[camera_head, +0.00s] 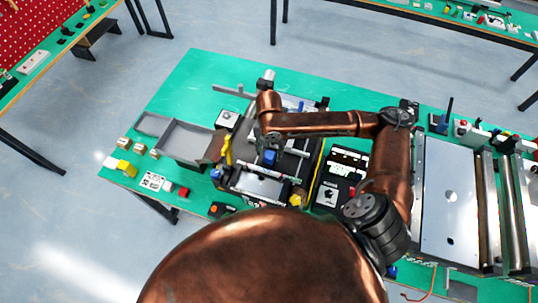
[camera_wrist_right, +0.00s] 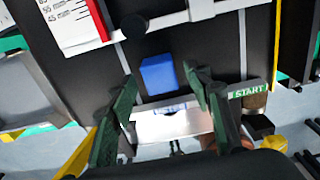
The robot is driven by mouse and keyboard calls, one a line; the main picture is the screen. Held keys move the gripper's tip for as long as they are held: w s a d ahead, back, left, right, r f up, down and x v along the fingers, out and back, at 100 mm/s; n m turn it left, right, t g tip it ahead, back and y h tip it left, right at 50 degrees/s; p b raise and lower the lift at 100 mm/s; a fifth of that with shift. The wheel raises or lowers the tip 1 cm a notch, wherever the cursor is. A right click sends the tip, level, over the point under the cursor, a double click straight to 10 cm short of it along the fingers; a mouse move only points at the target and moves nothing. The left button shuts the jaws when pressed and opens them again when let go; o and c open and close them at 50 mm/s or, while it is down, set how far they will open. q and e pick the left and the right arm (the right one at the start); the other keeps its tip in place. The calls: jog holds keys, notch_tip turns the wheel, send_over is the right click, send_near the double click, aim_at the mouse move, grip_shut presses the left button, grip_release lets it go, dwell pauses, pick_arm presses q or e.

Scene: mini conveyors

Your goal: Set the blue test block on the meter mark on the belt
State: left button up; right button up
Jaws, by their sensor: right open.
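The blue test block (camera_wrist_right: 159,73) stands on the black belt (camera_wrist_right: 150,35) in the right wrist view, and it also shows in the head view (camera_head: 269,157). My right gripper (camera_wrist_right: 160,82) is open, its two green-dark fingers spread on either side of the block's near end. I see no firm contact between fingers and block. A label that reads METER (camera_wrist_right: 168,108) lies just on the near side of the block, partly between the fingers. Whether the block touches this mark cannot be told. In the head view my right arm reaches over the conveyor. My left gripper is not in view.
A START label (camera_wrist_right: 248,91) is on the rail to the right. Grey trays (camera_head: 185,140) and small blocks lie left of the conveyor. The green table's (camera_head: 200,72) far left is bare.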

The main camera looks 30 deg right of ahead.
aim_at(269, 155)
notch_tip(269, 155, up, 10)
jog(key=b, duration=0.1)
